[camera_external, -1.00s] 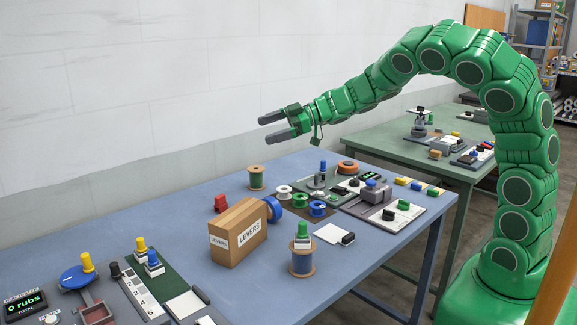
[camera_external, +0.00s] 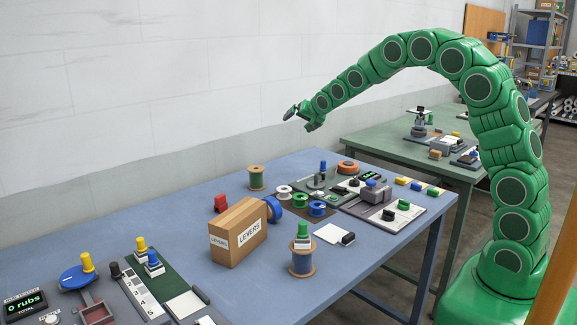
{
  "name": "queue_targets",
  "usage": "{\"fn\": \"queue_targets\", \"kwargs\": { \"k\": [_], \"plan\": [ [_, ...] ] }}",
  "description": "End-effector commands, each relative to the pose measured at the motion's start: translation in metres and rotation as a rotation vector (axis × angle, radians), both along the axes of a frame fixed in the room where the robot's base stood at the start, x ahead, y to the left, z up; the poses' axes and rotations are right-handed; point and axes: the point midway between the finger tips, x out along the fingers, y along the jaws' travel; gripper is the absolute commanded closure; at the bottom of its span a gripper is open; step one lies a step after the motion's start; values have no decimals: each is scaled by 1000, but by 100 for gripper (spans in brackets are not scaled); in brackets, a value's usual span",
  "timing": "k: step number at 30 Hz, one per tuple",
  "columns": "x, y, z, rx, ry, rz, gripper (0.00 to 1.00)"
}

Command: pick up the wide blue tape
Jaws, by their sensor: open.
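A blue tape roll (camera_external: 273,208) stands on edge on the blue table, partly hidden behind the cardboard box marked LEVERS (camera_external: 239,232). A smaller blue spool (camera_external: 317,208) lies to its right; which of the two is the wide tape is judged by size only. My gripper (camera_external: 298,118) is open and empty, high above the back of the table and well apart from the tape. Its dark fingers point left and downward.
Green (camera_external: 300,200) and white (camera_external: 284,192) spools lie near the blue ones.

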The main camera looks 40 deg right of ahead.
Motion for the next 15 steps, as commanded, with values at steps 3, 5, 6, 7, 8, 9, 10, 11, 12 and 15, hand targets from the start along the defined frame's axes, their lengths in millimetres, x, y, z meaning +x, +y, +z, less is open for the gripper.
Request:
{"fn": "queue_targets", "kwargs": {
  "k": [3,5,6,7,8,9,10,11,12,15],
  "plan": [
    [-15,0,-35,155,132,-103,0],
    [-24,4,-51,235,204,-150,0],
    [-31,8,-62,290,255,-178,0],
    [-35,12,-69,332,289,-198,0],
    [-41,17,-75,375,328,-216,0],
    [-47,24,-83,431,374,-238,0],
    [-53,30,-88,473,414,-253,0],
    [-57,37,-92,517,449,-266,0],
    [-65,46,-98,574,502,-283,0],
    [-82,73,-107,721,628,-312,0]
  ]
}}
